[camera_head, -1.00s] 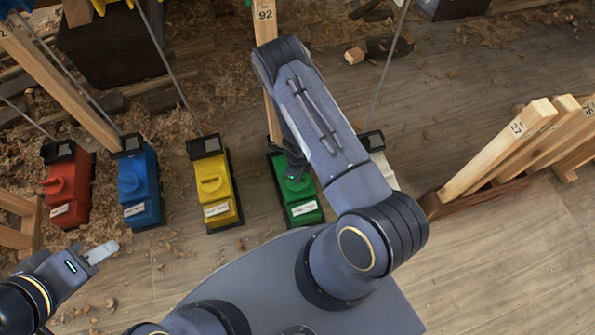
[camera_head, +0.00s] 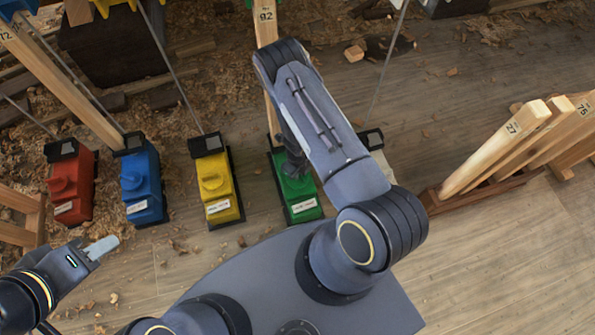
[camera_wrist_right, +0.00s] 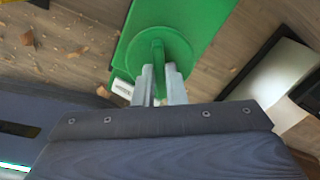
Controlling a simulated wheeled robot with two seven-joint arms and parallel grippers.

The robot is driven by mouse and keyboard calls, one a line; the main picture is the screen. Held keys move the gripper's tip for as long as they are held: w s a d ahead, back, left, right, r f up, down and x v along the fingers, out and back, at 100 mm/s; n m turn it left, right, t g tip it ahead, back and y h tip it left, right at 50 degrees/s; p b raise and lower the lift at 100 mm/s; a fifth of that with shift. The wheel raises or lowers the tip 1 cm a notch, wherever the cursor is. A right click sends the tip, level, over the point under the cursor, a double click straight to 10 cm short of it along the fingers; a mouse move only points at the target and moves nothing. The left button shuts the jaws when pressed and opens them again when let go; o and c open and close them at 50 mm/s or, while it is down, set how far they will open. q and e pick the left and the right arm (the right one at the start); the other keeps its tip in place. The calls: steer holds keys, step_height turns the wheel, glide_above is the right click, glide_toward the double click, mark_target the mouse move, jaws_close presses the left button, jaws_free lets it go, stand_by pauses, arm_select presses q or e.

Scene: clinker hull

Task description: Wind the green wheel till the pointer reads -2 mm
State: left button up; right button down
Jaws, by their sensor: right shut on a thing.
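The green wheel (camera_wrist_right: 157,52) is a round disc with a raised grip bar, on top of a green box (camera_head: 299,198) on the floor. In the right wrist view my right gripper (camera_wrist_right: 158,76) is shut on the wheel's bar, one finger on each side. In the head view my right forearm hides most of the wheel and the gripper. My left gripper (camera_head: 104,247) hangs empty at the lower left, away from the boxes; its finger gap cannot be made out. The pointer and its scale cannot be picked out in either view.
Yellow (camera_head: 219,198), blue (camera_head: 142,190) and red (camera_head: 72,187) boxes with similar knobs stand left of the green one. A white box (camera_wrist_right: 270,88) stands beside it. Thin rods rise from the boxes. Numbered wooden posts (camera_head: 497,146) stand at right. Bare floor lies at lower right.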

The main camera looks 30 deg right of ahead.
steer(key=c, duration=1.5)
jaws_free()
steer(key=shift+r, duration=0.15)
step_height(320, 180, up, 8)
steer(key=p, duration=0.3)
steer(key=shift+f, duration=0.2)
